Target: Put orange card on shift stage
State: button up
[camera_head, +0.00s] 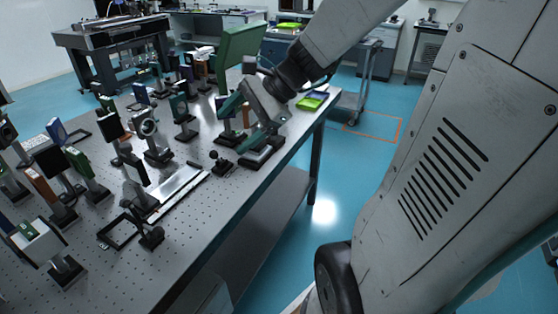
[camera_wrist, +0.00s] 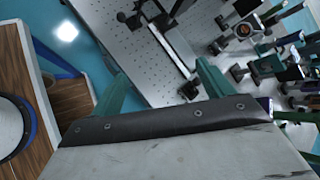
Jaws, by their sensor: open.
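My gripper (camera_head: 232,128) hangs over the right edge area of the perforated optical table, with its green fingers apart. In the wrist view the fingers (camera_wrist: 160,88) are spread with nothing held between them; table edge and floor show there. An orange-brown plate (camera_head: 41,189) stands in a mount at the left of the table, well away from my gripper; it may be the orange card. A long silver rail-like stage (camera_head: 180,189) lies near the table's front right edge, possibly the shift stage. It also shows in the wrist view (camera_wrist: 172,52).
Many upright optic mounts (camera_head: 150,128) crowd the left and back of the table (camera_head: 205,245). A black open frame (camera_head: 122,232) lies near the front. A green-yellow box (camera_head: 312,100) sits at the far right corner. The front right tabletop is bare.

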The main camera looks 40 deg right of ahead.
jog(key=s+a+n+g+h, duration=0.1)
jog(key=s+n+g+h, duration=0.1)
jog(key=s+n, duration=0.6)
jog(key=s+a+n+g+h, duration=0.2)
jog(key=s+n+h, duration=0.3)
jog(key=s+n, duration=0.4)
jog(key=shift+a+f+n+h, duration=0.3)
jog(key=shift+n, duration=0.1)
